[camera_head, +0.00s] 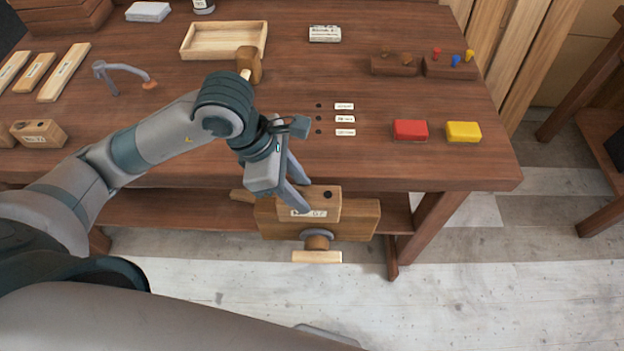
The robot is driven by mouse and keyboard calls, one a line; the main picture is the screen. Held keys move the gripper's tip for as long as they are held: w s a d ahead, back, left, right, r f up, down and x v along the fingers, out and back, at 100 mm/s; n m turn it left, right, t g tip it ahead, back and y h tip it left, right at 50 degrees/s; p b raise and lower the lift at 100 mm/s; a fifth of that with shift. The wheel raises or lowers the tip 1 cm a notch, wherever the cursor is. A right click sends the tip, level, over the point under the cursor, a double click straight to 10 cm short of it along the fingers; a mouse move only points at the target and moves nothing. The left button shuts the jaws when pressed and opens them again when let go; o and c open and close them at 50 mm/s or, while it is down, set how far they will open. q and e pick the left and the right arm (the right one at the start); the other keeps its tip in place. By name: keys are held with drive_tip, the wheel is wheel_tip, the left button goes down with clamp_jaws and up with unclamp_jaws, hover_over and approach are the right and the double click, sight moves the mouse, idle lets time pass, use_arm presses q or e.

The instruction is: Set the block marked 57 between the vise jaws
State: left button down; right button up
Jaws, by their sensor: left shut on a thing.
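A wooden block (322,205) with a white label and a dark round spot on top is at the front edge of the workbench. The label seems to end in 57, but the print is small. The wooden vise (360,222) is mounted on the bench front, with its screw and handle facing me. My left gripper (301,196) is shut on the block's left part, reaching down from above. The block is over or between the vise jaws; I cannot tell how deep it sits, as the front jaw and gripper hide its lower part. My right gripper is out of view.
Another labelled wooden block (38,133) lies at the bench's left. A mallet (249,66) and a wooden tray (224,40) stand behind my left arm. A red box (410,130) and a yellow box (463,131) sit at right. The bench's front right is clear.

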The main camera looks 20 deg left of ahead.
use_arm(q)
drive_tip(key=shift+w+a+f+b, duration=0.1)
drive_tip(key=shift+w+f+b, duration=0.7)
drive_tip(key=shift+w, duration=0.2)
drive_tip(key=w+a+f+b, duration=0.1)
drive_tip(key=w+f, duration=0.3)
drive_tip(key=w, duration=0.4)
drive_tip(key=shift+w+f+b, duration=0.3)
drive_tip(key=shift+f+b, duration=0.05)
drive_tip(key=shift+b, duration=0.3)
drive_tip(key=shift+f+b, duration=0.75)
drive_tip(key=shift+f, duration=1.25)
drive_tip(key=shift+f, duration=0.15)
drive_tip(key=c, duration=1.2)
unclamp_jaws()
